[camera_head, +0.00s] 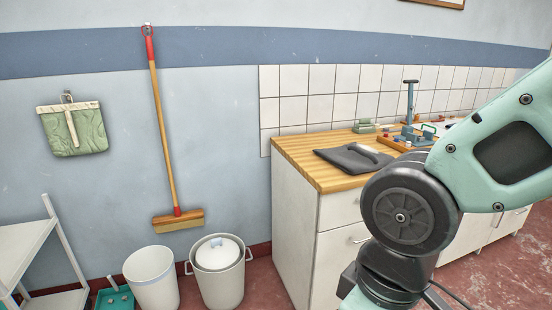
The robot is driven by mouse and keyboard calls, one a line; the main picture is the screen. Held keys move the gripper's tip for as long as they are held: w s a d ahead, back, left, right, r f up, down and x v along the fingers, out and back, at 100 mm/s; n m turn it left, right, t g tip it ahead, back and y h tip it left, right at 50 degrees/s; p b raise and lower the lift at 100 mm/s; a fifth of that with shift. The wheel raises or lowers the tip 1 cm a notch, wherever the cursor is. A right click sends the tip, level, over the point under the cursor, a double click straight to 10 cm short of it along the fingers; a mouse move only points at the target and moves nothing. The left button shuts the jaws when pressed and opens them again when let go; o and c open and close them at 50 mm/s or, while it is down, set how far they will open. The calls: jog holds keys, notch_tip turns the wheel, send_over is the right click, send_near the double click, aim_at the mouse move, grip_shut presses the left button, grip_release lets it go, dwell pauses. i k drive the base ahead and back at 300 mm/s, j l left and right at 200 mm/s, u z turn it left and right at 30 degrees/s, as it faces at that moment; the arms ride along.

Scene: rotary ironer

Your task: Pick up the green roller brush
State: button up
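I cannot make out the green roller brush for certain. A small green loop-shaped item (430,128) shows at the back of the wooden counter (318,170), partly behind my arm. It may be the brush, but it is too small to tell. A pale green block-like item (364,127) lies near the tiled wall on the same counter. My arm crosses the right side of the view and hides part of the counter. My gripper is not visible.
A folded dark grey cloth (345,160) lies on the counter near a blue-grey upright stand (409,105). A white bin (152,277) and lidded pot (219,275) stand on the floor. A broom (163,130) and green bag (75,130) hang on the wall. A white shelf (25,245) is left.

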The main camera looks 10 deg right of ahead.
aim_at(363, 123)
jog(key=i+l+z, duration=0.1)
jog(key=i+z, duration=0.2)
jog(key=z, duration=0.15)
jog(key=i+z, duration=0.3)
jog(key=z, duration=0.2)
jog(key=i+j+z, duration=0.1)
jog(key=i+z, duration=0.35)
jog(key=i+l+z, duration=0.1)
jog(key=i+z, duration=0.3)
jog(key=i, duration=0.2)
jog(key=i+l+u, duration=0.1)
jog(key=i+u, duration=0.3)
jog(key=i+l+u, duration=0.15)
jog(key=i+u, duration=0.25)
